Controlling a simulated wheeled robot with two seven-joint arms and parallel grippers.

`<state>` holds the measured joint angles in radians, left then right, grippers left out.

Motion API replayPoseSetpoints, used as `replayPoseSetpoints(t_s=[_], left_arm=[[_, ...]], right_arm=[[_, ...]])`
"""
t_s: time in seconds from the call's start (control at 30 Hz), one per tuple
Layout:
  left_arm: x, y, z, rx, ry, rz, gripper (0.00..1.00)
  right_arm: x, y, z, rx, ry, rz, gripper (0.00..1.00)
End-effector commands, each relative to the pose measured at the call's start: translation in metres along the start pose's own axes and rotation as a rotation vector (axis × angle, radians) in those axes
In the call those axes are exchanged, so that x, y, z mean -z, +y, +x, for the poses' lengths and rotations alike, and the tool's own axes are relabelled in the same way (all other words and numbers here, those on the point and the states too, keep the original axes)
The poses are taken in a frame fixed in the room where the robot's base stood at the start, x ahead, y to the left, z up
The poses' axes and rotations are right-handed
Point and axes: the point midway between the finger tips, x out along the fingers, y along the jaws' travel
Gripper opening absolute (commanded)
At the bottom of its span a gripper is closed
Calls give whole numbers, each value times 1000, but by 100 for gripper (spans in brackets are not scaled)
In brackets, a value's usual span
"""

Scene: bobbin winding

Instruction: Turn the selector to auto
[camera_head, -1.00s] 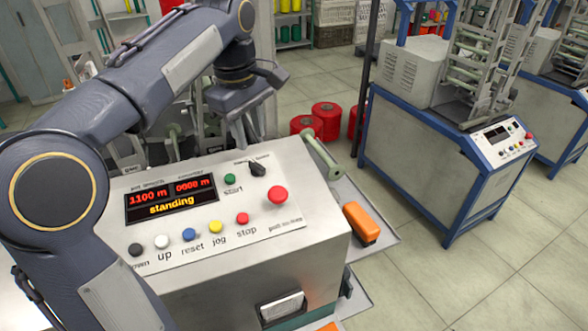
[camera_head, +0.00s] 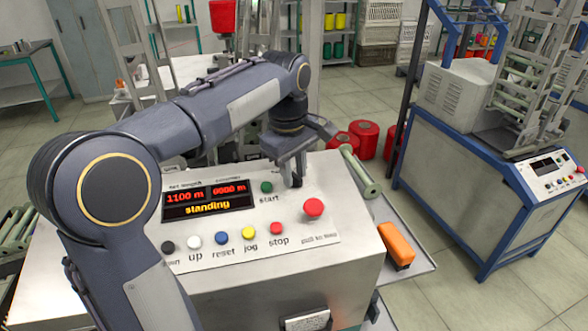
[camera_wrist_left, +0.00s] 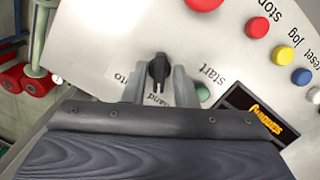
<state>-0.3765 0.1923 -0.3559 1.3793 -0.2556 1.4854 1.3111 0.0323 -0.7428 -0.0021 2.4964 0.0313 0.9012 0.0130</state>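The black selector knob (camera_wrist_left: 158,70) shows in the left wrist view on the pale control panel, its narrow end toward the partly covered "hand" label. The "auto" label, also partly covered, lies to its left in that view. My left gripper (camera_wrist_left: 160,86) is open, with one finger on each side of the knob; I cannot tell whether either finger touches it. In the head view my left gripper (camera_head: 291,178) is down at the panel, right of the green start button (camera_head: 266,187), and largely hides the selector. My right gripper is not in view.
The red stop mushroom button (camera_head: 313,207) sits close to the gripper. A row of coloured buttons runs along the panel front below the display (camera_head: 208,199), which reads "standing". An orange block (camera_head: 396,243) lies on the right ledge. Red spools (camera_head: 366,140) stand behind.

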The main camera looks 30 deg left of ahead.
Motion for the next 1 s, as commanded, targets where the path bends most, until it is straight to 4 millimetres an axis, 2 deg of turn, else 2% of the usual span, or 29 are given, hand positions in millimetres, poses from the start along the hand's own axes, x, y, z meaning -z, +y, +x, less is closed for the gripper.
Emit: replayPoseSetpoints(t_s=[0.03,0.17,0.2,0.63,1.0], left_arm=[[0,0,0,0,0,0,18],[0,0,0,0,0,0,1],[0,0,0,0,0,0,0],[0,1,-3,12,0,61,0],[0,2,-5,68,-1,339,0]], right_arm=[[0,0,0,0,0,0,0],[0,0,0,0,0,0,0],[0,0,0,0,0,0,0],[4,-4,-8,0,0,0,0],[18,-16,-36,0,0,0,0]])
